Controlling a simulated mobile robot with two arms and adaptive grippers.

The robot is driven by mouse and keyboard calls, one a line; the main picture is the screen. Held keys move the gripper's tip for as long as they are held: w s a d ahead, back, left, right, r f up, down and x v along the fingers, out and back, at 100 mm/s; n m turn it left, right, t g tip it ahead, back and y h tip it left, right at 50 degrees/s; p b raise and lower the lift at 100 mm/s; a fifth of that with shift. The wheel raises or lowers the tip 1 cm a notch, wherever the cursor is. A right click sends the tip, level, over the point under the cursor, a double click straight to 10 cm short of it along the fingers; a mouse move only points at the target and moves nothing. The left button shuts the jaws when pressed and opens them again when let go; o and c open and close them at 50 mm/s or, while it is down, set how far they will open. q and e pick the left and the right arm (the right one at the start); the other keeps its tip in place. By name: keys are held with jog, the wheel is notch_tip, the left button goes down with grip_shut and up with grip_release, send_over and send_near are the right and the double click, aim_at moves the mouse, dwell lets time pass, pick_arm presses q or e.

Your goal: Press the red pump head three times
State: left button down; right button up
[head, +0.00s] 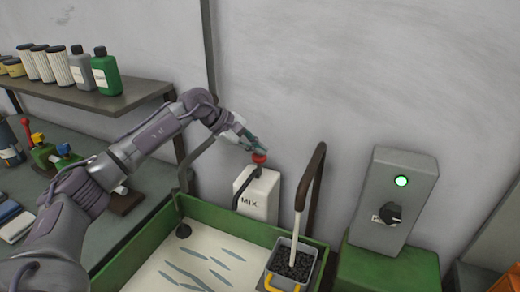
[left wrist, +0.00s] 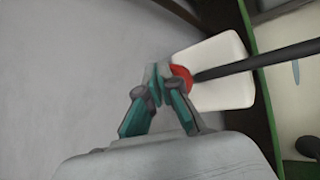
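The red pump head (head: 259,158) sits on top of the white container marked MIX (head: 262,190). A dark spout runs from the head. My left gripper (head: 254,147) is just above the red head, fingertips pointing down at it. In the left wrist view the teal-padded fingers of the gripper (left wrist: 160,76) meet at the tips, with nothing seen between them. There the red head (left wrist: 182,79) shows partly behind the fingertips, on the white container (left wrist: 222,72). Whether the fingertips touch the head, I cannot tell. My right gripper is out of view.
A green-rimmed tray (head: 250,229) lies in front of the container. A grey box (head: 388,235) with a green light and dial is at right. A shelf (head: 100,98) with bottles is at left.

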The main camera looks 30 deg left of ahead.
pick_arm(q)
jog(key=shift+f, duration=0.3)
jog(key=shift+w+a+r+p, duration=0.1)
jog(key=shift+a+r+p, duration=0.15)
jog(key=shift+r, duration=0.25)
jog(key=shift+w+a+r+p, duration=0.1)
jog(key=shift+r+p, duration=0.2)
jog(key=shift+r, duration=0.25)
jog(key=shift+w+a+r+p, duration=0.1)
jog(key=shift+a+r+p, duration=0.15)
jog(key=shift+r, duration=0.25)
jog(key=shift+d+r, duration=0.1)
jog(key=shift+r, duration=0.1)
notch_tip(320, 180, up, 5)
jog(key=p, duration=0.2)
jog(key=shift+p, duration=0.4)
